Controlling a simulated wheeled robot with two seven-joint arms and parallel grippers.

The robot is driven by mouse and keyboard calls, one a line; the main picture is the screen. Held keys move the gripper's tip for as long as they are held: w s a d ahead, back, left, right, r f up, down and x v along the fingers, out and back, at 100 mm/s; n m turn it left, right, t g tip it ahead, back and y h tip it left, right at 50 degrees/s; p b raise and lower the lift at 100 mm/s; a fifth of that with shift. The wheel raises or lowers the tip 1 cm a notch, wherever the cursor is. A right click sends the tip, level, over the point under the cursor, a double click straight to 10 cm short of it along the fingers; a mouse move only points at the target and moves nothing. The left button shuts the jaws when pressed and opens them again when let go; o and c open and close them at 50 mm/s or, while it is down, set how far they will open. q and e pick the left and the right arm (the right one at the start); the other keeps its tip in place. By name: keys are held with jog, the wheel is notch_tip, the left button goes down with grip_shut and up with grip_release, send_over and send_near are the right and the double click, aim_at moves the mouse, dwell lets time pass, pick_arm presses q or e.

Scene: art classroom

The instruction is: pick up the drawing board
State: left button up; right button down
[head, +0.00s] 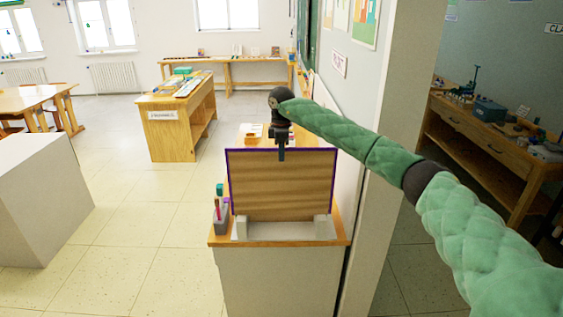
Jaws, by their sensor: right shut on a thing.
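The drawing board (282,187) is a brown wooden panel with a thin dark purple edge. It stands upright, its lower edge between the light grey uprights of a holder (285,231) on a small stand. My right gripper (282,155) points down from above and is shut on the top edge of the board, near its middle. The right arm reaches in from the right in a green padded sleeve. Whether the board's lower edge touches the holder is hard to tell. My left gripper is not in view.
A pen cup (221,220) stands on the stand's left side, beside a small green item (220,189). A wall edge (385,150) is close on the right. A white block (40,200) is at the left. The tiled floor (150,235) between is clear.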

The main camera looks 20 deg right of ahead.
notch_tip(320, 180, up, 3)
jog(key=shift+f, duration=0.2)
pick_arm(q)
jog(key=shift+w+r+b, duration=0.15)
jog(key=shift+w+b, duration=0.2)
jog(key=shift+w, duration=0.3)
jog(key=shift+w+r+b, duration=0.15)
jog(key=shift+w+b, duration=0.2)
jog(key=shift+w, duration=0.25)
pick_arm(e)
jog(key=s+a, duration=0.2)
jog(key=s, duration=0.6)
jog(key=s+a, duration=0.3)
jog(key=s, duration=0.6)
jog(key=shift+s, duration=0.15)
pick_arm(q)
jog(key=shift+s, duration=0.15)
pick_arm(e)
jog(key=shift+f, duration=0.1)
